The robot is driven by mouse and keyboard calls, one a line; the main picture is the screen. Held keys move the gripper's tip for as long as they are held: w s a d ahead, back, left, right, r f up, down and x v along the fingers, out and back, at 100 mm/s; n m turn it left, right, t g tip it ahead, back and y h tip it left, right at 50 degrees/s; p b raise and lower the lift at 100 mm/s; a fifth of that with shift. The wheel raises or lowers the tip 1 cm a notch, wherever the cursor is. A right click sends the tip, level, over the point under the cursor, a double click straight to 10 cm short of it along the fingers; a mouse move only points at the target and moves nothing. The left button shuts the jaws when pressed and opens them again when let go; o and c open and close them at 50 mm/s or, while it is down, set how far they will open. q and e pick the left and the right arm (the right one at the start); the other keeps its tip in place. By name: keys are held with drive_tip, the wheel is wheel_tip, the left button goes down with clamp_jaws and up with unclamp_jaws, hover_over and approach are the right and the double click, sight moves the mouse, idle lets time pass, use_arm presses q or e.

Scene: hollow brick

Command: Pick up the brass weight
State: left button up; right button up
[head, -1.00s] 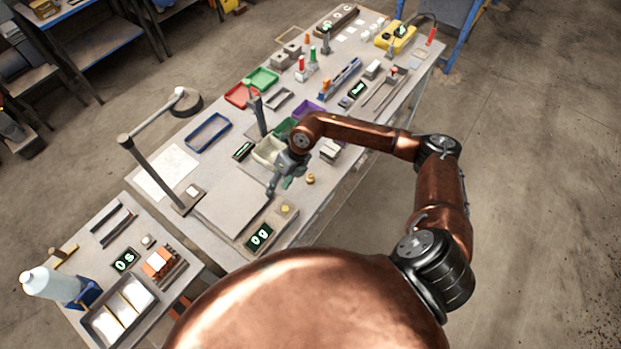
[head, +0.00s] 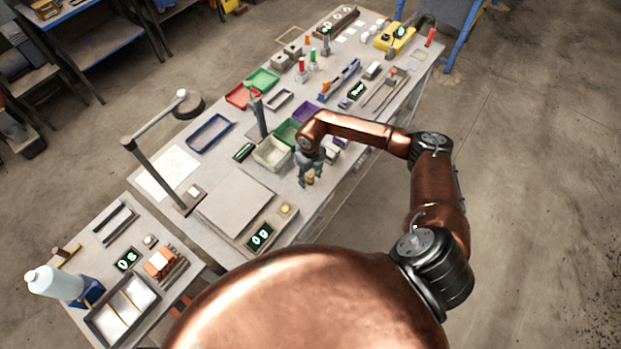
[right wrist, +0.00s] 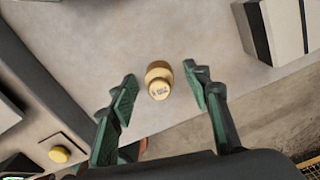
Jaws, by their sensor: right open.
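The brass weight (right wrist: 159,80) stands on the table near its front edge. In the right wrist view it lies between and a little beyond the fingertips of my right gripper (right wrist: 160,92), with a gap on both sides. In the head view the weight (head: 310,181) shows small, just below my right gripper (head: 306,181), partly hidden by the fingers. My right gripper is open, points down and holds nothing. My left gripper is not in view.
A scale with a flat plate (head: 237,205), a display (head: 260,236) and a yellow button (head: 286,209) stands left of the weight. A cream bin (head: 272,154) and a green bin (head: 287,132) are behind. A pale block (right wrist: 275,30) stands to the right in the wrist view.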

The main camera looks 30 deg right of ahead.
drive_tip(key=shift+c, duration=0.7)
clamp_jaws()
